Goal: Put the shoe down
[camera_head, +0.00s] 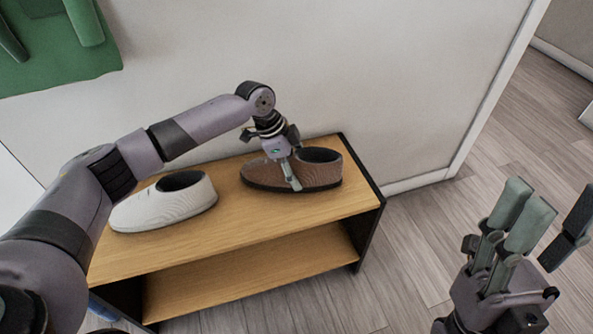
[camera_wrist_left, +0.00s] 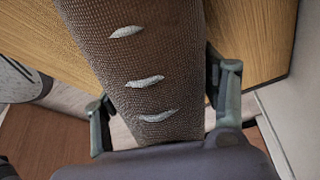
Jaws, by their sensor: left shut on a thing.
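The brown shoe (camera_head: 318,172) is at the right end of the top board of a low wooden rack. It is upright and level, with its sole at or very close to the board; I cannot tell whether it bears on it. My left gripper (camera_head: 291,181) comes down from above and is shut on this shoe across its middle. In the left wrist view the brown woven upper (camera_wrist_left: 150,70) with pale stitches lies between the two fingers (camera_wrist_left: 165,110). My right gripper (camera_head: 540,225) is open and empty, over the floor at the right.
A white shoe (camera_head: 165,203) stands on the left part of the rack's top board (camera_head: 235,228), apart from the brown one. The lower shelf (camera_head: 250,272) looks empty where visible. A pale wall (camera_head: 370,90) stands right behind the rack. Wood floor (camera_head: 420,240) is clear to the right.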

